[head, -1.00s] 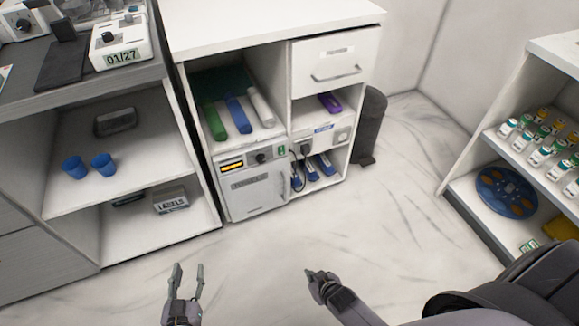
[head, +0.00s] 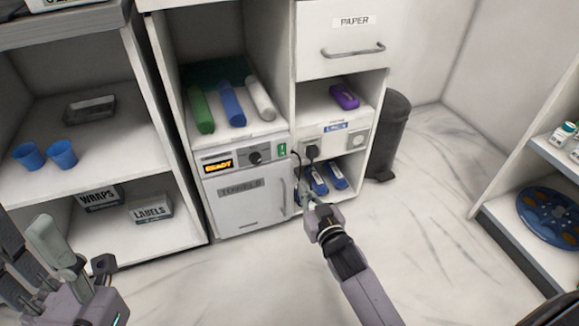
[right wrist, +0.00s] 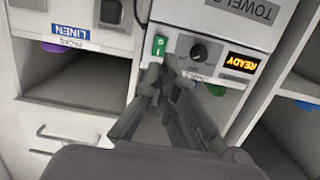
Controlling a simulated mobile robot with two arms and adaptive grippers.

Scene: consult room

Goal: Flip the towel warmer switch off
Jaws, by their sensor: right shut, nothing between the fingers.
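The towel warmer (head: 240,195) is a white unit labelled "TOWELS" in the low middle of the cabinet. Its display (head: 218,165) reads "READY" in the head view. Its small green switch (head: 282,150) is at the right end of the panel, beside a dark knob (head: 255,158). The right wrist view shows the panel upside down, with the green switch (right wrist: 160,45) lit or brightly coloured. My right gripper (head: 308,198) is shut and empty in front of the cabinet. In the wrist view its fingertips (right wrist: 158,75) appear just below the switch; contact cannot be told. My left gripper (head: 35,245) is open and empty at lower left.
A socket panel with a plug (head: 312,148) and a hanging cord is right of the switch. Rolled towels (head: 235,105) lie above the warmer. A "PAPER" drawer (head: 342,38) is above, and a dark bin (head: 390,135) stands at right. The floor in front is clear.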

